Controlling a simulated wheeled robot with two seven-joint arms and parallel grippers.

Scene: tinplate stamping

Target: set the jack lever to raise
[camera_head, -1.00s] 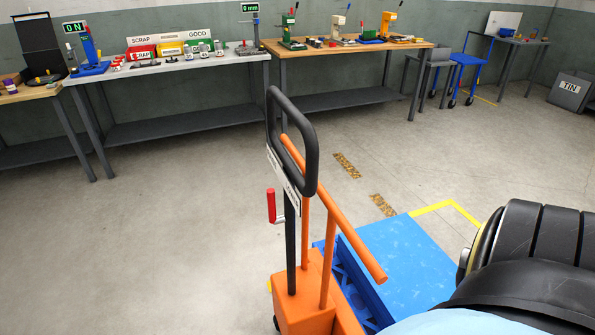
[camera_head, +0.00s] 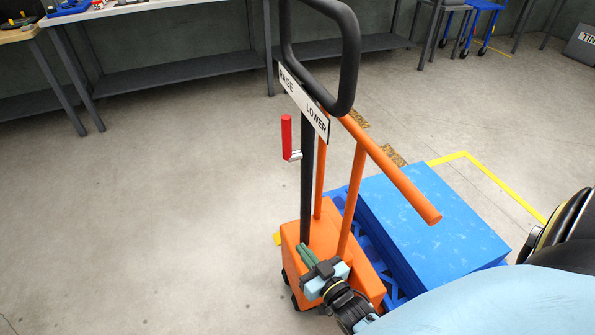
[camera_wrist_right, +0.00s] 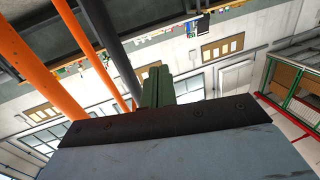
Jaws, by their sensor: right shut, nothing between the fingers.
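The jack lever (camera_head: 286,137) has a red grip and hangs on the left side of the black handle post, below a white plate (camera_head: 303,104) reading RAISE and LOWER. The red grip points up. My right gripper (camera_head: 303,253) is shut and empty, low beside the orange jack body (camera_head: 292,240), below and apart from the lever. In the right wrist view the green fingers (camera_wrist_right: 157,87) are together, with the orange bars and the dark post to their left. The lever cannot be made out there. My left gripper is not in view.
The black loop handle (camera_head: 350,60) and an orange push bar (camera_head: 385,165) stand above my right gripper. A blue stack (camera_head: 430,215) sits on the jack's forks at the right. The floor left of the jack is clear. Benches line the back wall.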

